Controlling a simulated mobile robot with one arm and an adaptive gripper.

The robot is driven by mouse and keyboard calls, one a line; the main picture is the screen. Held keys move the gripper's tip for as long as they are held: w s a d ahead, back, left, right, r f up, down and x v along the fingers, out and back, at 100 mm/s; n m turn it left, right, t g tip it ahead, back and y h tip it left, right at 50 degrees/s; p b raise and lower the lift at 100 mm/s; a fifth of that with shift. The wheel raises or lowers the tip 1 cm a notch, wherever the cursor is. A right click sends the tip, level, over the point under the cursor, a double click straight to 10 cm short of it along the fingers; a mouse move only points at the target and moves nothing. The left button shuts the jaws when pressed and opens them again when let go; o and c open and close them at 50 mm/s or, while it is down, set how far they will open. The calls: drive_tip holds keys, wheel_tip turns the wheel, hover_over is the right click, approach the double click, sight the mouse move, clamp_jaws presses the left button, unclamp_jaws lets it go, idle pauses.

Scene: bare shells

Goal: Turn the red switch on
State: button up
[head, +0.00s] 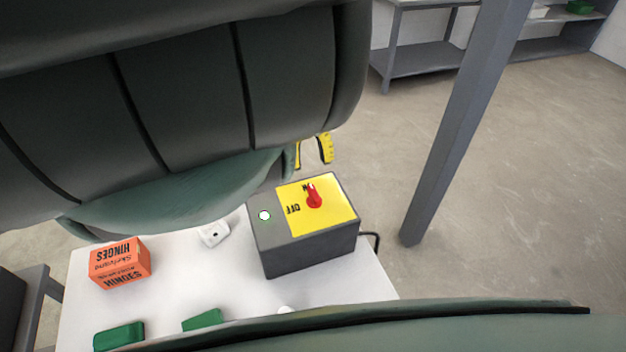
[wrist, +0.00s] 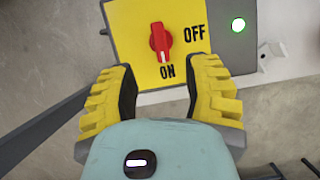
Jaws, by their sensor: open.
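The red switch (head: 314,197) is a knob on the yellow plate (head: 336,207) of a dark grey box (head: 310,252). In the wrist view the red switch (wrist: 160,42) lies lengthwise toward the ON label (wrist: 167,71), with OFF (wrist: 194,33) to its right. A round lamp (wrist: 238,25) beside the plate glows white with a green rim. My gripper (wrist: 163,85) is open and empty, its yellow fingers apart near the box's ON-side edge, not touching the knob. In the head view my gripper (head: 311,158) shows just beyond the box, partly hidden by my arm.
The box stands on a white table (head: 340,285). An orange hinges box (head: 120,264), a small white socket-like block (head: 214,234) and green items (head: 119,336) share it. A grey post (head: 455,130) rises to the right. Open floor lies beyond, with grey shelving (head: 425,60) behind.

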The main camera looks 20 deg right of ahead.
drive_tip(key=v, duration=0.3)
drive_tip(key=shift+r, duration=0.2)
